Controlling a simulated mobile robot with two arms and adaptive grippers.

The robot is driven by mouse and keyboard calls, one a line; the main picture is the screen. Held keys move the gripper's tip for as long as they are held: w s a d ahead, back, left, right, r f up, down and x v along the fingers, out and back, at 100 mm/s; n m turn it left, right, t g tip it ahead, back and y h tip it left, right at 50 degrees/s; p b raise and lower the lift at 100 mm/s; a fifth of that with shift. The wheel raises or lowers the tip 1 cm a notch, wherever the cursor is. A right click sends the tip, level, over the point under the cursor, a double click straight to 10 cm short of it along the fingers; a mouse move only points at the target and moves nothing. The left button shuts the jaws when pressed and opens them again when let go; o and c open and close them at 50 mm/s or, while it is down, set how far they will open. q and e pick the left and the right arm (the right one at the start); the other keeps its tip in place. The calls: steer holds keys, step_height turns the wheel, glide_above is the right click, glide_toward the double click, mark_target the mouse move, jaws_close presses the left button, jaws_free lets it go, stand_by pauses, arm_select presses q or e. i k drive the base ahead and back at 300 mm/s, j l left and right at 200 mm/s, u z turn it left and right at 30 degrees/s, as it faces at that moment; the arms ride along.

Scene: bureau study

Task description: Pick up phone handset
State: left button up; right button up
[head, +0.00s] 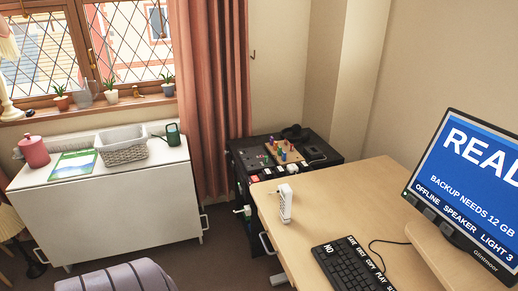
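A slim white upright object (286,205) stands at the left edge of the wooden desk (345,205). It has dark marks on its front and could be a phone handset, but it is too small to be sure. A dark rounded object (295,132) lies at the back of the black cabinet (332,160) behind the desk; I cannot tell whether it is a handset. Neither of my grippers shows in the head view.
A black keyboard (350,266) and a monitor (468,190) are on the desk. A pegboard (283,152) sits on the black cabinet. A white cabinet (115,212) with a basket (122,153) stands left. A striped grey seat (117,279) is at the bottom left.

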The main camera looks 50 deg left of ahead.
mark_target(286, 191)
steer(key=j+u, duration=0.15)
steer(key=u, duration=1.2)
